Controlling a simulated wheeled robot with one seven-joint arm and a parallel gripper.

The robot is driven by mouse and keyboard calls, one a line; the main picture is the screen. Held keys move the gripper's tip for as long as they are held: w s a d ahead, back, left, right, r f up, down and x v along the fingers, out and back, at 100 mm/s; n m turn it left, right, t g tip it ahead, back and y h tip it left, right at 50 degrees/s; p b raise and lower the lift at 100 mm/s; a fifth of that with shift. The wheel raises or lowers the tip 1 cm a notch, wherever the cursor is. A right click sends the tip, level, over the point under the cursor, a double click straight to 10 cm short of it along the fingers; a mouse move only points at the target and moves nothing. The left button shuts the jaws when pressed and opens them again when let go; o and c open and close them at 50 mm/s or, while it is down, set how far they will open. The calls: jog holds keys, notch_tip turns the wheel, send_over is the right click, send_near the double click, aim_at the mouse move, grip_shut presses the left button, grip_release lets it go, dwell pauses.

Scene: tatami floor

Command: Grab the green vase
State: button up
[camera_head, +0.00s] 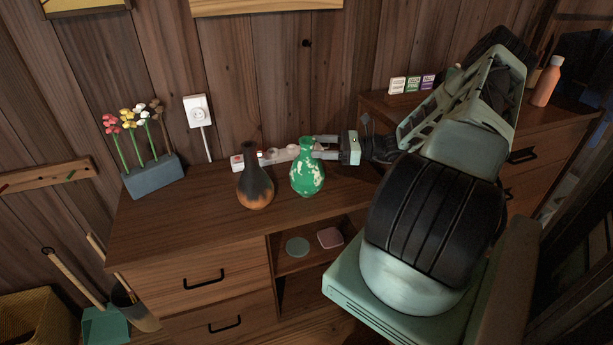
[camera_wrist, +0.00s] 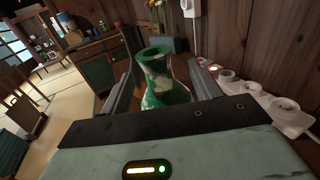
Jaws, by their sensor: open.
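The green vase (camera_head: 307,176) with pale patches stands upright on the wooden cabinet top (camera_head: 150,225), just right of a dark vase with an orange base (camera_head: 255,185). My gripper (camera_head: 318,148) reaches in from the right at the height of the vase's neck. In the wrist view the green vase (camera_wrist: 160,82) stands between the two open fingers of my gripper (camera_wrist: 162,85). Both fingers look apart from it, and its lower part is hidden behind the gripper body.
A white power strip (camera_wrist: 258,105) lies along the wall behind the vases. A planter with several flowers (camera_head: 152,176) stands at the cabinet's left end. A wall outlet (camera_head: 198,110) is above.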

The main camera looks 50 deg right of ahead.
jog(key=p+x, duration=0.1)
jog(key=x, duration=0.5)
jog(key=shift+s+a+f, duration=0.1)
jog(key=shift+s+a, duration=0.05)
jog(key=shift+a, duration=0.05)
grip_shut()
